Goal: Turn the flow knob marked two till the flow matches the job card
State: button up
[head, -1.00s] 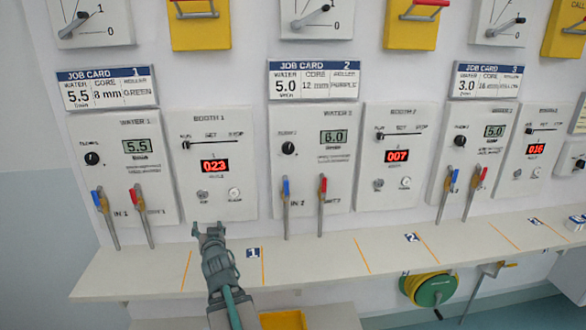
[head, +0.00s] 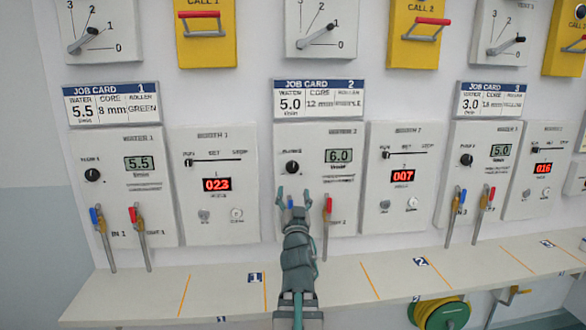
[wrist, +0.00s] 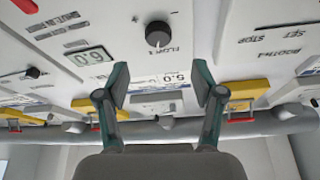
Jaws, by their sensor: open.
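The flow knob two (head: 292,167) is a small black round knob on the white WATER 2 panel (head: 340,218). It also shows in the wrist view (wrist: 158,36), above and between the fingers. The display (head: 339,156) beside it reads 6.0. Job card 2 (head: 316,100) above the panel gives water 5.0. My gripper (head: 294,193) is open and empty, its fingers pointing up just below the knob in the head view. In the wrist view the fingertips (wrist: 161,82) stand apart, and neither touches the knob. My gripper partly hides the blue-handled valve.
A red-handled valve (head: 328,210) stands just right of my gripper. The BOOTH 2 panel (head: 390,222) reads 007. A shelf (head: 220,290) with orange lines runs below. Similar stations stand on both sides. Yellow call boxes (head: 420,50) and selector dials hang above.

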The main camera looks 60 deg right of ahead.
aim_at(293, 170)
jog(key=p+x, duration=0.9)
jog(key=x, duration=0.1)
jog(key=shift+s, duration=0.1)
dwell(0.3)
jog(key=shift+f, duration=0.1)
jog(key=c, duration=1.1)
